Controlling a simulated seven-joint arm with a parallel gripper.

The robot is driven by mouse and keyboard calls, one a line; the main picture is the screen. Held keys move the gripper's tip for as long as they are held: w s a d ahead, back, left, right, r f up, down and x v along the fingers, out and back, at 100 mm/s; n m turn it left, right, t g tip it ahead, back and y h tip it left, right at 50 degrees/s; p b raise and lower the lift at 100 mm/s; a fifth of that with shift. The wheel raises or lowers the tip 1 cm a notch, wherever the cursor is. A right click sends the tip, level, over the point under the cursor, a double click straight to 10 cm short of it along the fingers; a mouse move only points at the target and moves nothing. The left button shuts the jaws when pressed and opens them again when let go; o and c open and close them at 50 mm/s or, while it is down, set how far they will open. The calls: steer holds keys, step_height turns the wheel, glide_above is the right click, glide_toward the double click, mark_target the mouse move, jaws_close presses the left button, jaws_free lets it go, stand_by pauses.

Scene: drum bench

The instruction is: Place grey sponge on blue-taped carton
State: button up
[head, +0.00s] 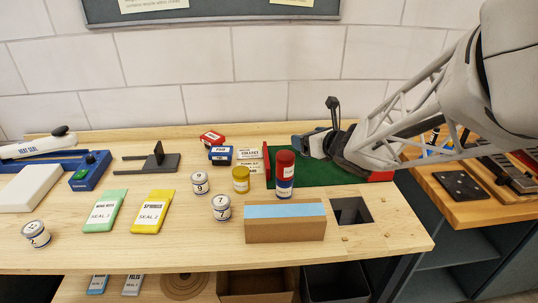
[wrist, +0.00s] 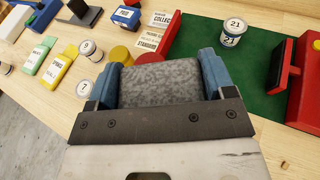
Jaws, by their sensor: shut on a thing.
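The grey sponge (wrist: 160,84) sits between the two blue fingers of my gripper (wrist: 160,72) in the wrist view, with the fingers shut on its sides. In the head view my gripper (head: 316,145) is over the back of the green mat, behind and to the right of the blue-taped carton; the sponge is hard to make out there. The carton (head: 285,231) is a brown box near the front of the bench, with blue tape (head: 285,211) along its top, and nothing lies on it. I cannot make out the carton in the wrist view.
A red-and-blue can stack (head: 285,176) stands just behind the carton. A yellow tin (head: 241,179) and white numbered tins (head: 220,208) stand to its left. A square hole (head: 351,211) is right of the carton. A tin marked 21 (wrist: 233,32) stands on the green mat (wrist: 258,65).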

steer(key=s+a+f+n+y, duration=0.1)
steer(key=s+f, duration=0.1)
steer(key=s, duration=0.7)
steer(key=s+a+f+n+g+y, duration=0.1)
steer(key=s+a+f, duration=0.1)
steer(key=s, duration=0.8)
steer(key=s+a+f+n+g+y, duration=0.1)
steer(key=s+a+f+y, duration=0.1)
steer(key=s, duration=0.8)
steer(key=shift+a+f+n, duration=0.15)
steer(key=shift+f+n, duration=0.15)
steer(key=shift+f, duration=0.55)
steer(key=shift+w, duration=0.15)
glide_above(284, 217)
steer(key=shift+f, duration=0.75)
steer(key=shift+f, duration=0.1)
steer(key=shift+f, duration=1.65)
steer(key=shift+f, duration=0.15)
steer(key=o, duration=0.9)
steer(key=shift+c, duration=0.2)
